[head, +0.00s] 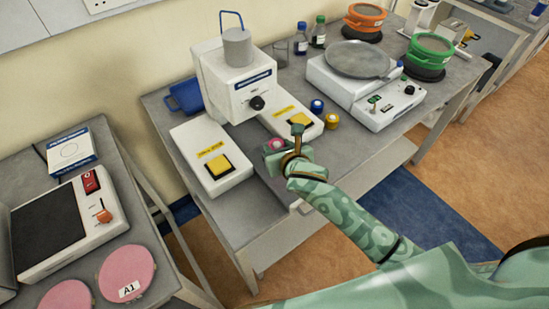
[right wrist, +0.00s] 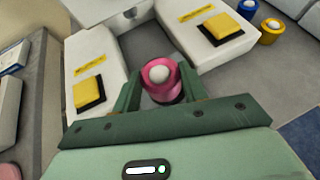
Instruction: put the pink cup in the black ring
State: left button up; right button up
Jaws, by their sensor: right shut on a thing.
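The pink cup (right wrist: 160,80) is between the fingers of my right gripper (right wrist: 158,92), with a white round piece in its top. In the head view a bit of the pink cup (head: 277,144) shows beside my right gripper (head: 283,155), above the grey bench between the two white boxes. The right gripper is shut on it. I cannot tell whether the cup touches the bench. I make out no separate black ring; dark round bases sit under the orange pot (head: 364,17) and the green pot (head: 430,50). My left gripper is not in view.
White boxes with yellow buttons, left (head: 212,157) and right (head: 291,119), flank the cup. A blue cup (head: 317,106) and a yellow cup (head: 331,121) stand right of them. A white machine (head: 237,80) is behind; a white plate device (head: 365,85) is farther right.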

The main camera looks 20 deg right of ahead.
jog(key=shift+w+f, duration=0.7)
jog(key=shift+f, duration=0.15)
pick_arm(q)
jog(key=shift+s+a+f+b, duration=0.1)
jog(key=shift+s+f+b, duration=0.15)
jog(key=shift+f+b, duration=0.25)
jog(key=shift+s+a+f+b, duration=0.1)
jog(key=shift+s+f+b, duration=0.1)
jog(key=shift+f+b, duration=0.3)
pick_arm(e)
jog(key=shift+w+a+f, duration=0.1)
jog(key=shift+w+f, duration=0.05)
jog(key=shift+f, duration=0.75)
jog(key=shift+w+f, duration=0.1)
jog(key=shift+f, duration=0.8)
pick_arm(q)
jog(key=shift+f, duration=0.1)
pick_arm(e)
jog(key=shift+f, duration=0.15)
jog(key=o, duration=1)
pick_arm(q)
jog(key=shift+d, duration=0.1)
pick_arm(e)
jog(key=shift+r, duration=0.25)
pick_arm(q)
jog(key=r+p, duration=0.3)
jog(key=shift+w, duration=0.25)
pick_arm(e)
jog(key=v, duration=1.2)
